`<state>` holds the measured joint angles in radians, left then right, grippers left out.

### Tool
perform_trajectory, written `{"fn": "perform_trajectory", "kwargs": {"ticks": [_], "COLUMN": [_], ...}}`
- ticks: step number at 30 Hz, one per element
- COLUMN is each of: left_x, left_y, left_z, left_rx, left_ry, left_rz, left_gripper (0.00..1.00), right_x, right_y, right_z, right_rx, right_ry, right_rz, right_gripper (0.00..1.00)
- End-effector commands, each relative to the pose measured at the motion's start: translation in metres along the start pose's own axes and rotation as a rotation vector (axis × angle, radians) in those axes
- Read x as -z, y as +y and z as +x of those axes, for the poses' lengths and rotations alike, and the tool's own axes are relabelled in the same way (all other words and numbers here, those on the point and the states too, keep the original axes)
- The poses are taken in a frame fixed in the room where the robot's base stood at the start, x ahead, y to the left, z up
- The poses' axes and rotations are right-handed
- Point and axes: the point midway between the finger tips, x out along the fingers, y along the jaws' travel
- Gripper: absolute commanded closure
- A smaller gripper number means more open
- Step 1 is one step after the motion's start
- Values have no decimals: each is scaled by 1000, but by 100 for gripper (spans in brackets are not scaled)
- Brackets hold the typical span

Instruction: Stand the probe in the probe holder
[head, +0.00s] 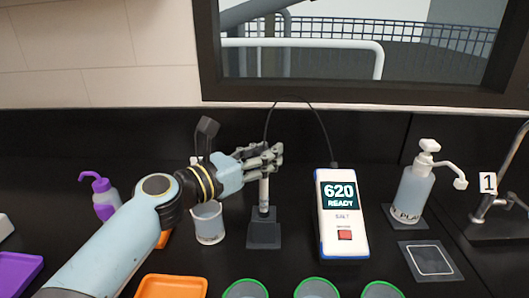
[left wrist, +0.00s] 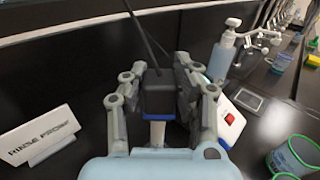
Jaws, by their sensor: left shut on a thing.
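My left gripper (head: 260,158) is shut on the upper part of the probe (head: 264,192). The probe is upright, with a pale shaft and a thin dark cable running to the meter. In the left wrist view, the fingers of my left gripper (left wrist: 158,95) flank the dark head of the probe (left wrist: 157,92), with a blue band and pale shaft below. The dark probe holder (head: 264,235) stands directly under the probe. The probe's lower end meets the holder's top in the head view; I cannot tell how deep it sits. My right gripper is not in view.
The meter (head: 342,215) reads 620 READY, right of the holder. A beaker of liquid (head: 208,225) stands close left of it. A pump bottle (head: 415,190), purple-capped bottle (head: 103,198), orange tray (head: 170,286) and green-rimmed cups (head: 316,288) surround. A "RINSE PROBE" sign (left wrist: 40,133) stands left.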

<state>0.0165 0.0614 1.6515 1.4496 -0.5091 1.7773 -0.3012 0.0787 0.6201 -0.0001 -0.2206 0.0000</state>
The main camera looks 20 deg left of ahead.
Motion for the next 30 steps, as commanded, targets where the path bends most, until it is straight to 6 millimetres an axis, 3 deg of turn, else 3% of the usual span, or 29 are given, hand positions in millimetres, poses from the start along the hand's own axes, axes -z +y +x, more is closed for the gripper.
{"fn": "perform_trajectory", "kwargs": {"ticks": [16,30], "left_x": [14,15], "left_y": [0,0], "left_z": [0,0], "left_rx": [0,0], "left_ry": [-1,-1], "left_rz": [-1,0], "left_gripper": [100,100], "right_x": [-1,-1], "right_y": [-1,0], "right_z": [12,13], "right_rx": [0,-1], "right_ry": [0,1], "right_rz": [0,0], "right_gripper": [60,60]}}
